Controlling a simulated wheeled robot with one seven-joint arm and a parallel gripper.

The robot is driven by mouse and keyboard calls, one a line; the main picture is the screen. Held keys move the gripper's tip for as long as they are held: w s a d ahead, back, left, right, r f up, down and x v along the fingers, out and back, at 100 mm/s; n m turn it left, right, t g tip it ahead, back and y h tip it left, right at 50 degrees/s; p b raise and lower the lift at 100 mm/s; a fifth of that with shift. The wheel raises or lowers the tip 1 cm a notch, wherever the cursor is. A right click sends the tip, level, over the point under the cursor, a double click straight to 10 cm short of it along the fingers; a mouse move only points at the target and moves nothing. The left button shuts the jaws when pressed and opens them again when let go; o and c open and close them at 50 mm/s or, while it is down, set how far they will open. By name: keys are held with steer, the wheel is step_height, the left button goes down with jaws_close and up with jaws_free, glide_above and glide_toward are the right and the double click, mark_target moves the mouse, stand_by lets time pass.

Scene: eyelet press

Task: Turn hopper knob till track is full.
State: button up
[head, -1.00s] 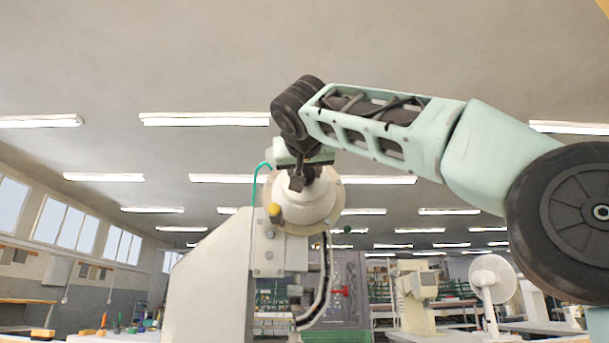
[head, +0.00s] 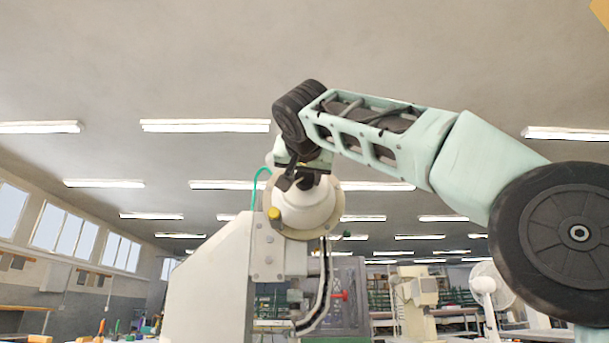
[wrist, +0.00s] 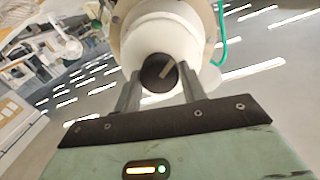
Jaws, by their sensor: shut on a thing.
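The hopper (head: 303,209) is a white rounded bowl at the top of the press (head: 215,272) in the head view. Its dark round knob (wrist: 158,73) with a pale pointer line sits at the hopper's centre in the wrist view. My gripper (wrist: 158,80) is shut on the knob, one finger on each side. In the head view my gripper (head: 300,182) reaches the hopper face from above, and partly hides the knob. The curved track (head: 323,290) runs down from the hopper; I cannot tell how full it is.
A yellow knob (head: 274,213) is on the press plate left of the hopper. A green hose (head: 255,186) curves beside it. A second machine (head: 415,290) and a white fan (head: 490,288) stand at the right. My arm crosses the upper right.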

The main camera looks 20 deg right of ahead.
steer(key=o, duration=1)
steer(key=v, duration=1.7)
steer(key=shift+s, duration=0.15)
